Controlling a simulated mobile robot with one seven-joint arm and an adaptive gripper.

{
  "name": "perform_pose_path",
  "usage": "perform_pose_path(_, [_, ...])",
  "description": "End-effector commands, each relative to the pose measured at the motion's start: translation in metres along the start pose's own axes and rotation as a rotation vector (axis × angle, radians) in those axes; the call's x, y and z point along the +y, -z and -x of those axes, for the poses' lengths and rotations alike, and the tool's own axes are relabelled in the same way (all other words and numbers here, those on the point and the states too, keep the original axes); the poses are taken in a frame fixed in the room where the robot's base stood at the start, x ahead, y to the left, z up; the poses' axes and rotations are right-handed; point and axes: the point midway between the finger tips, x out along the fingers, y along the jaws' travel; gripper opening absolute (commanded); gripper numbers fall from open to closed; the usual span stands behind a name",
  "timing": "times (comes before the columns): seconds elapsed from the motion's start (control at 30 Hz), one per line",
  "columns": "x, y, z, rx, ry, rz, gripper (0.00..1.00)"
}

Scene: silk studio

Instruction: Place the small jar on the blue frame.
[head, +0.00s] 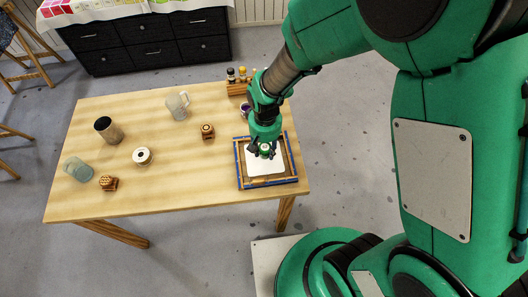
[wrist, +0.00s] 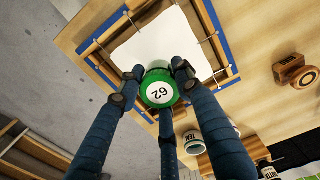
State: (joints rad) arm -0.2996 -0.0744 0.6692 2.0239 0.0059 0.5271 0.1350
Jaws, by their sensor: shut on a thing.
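The jar's lid (head: 265,147) shows small between the fingers in the head view. The blue frame (head: 239,173) lies at the table's right end, with white cloth stretched inside wooden bars; it also shows in the wrist view (wrist: 216,32). The jar is over the white cloth near one edge. I cannot tell whether it touches the cloth.
A wooden block (head: 207,131) sits left of the frame. A bottle rack (head: 238,88) and a purple-topped jar (head: 245,109) stand behind. The table's front middle is clear.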

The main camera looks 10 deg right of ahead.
Motion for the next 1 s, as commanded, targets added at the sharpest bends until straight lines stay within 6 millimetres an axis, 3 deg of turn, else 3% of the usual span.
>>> perform_pose_path(0.17, [-0.001,0.009,-0.002,0.0,0.0,0.0,0.07])
perform_pose_path(0.47, [-0.001,0.008,-0.035,-0.002,0.0,0.0,0.07])
perform_pose_path(0.93, [-0.001,0.009,-0.039,-0.001,0.0,0.0,0.07])
perform_pose_path(0.97, [-0.001,0.008,-0.039,-0.001,0.0,0.0,0.36])
perform_pose_path(1.0, [-0.001,0.009,-0.039,0.0,0.0,0.0,0.44])
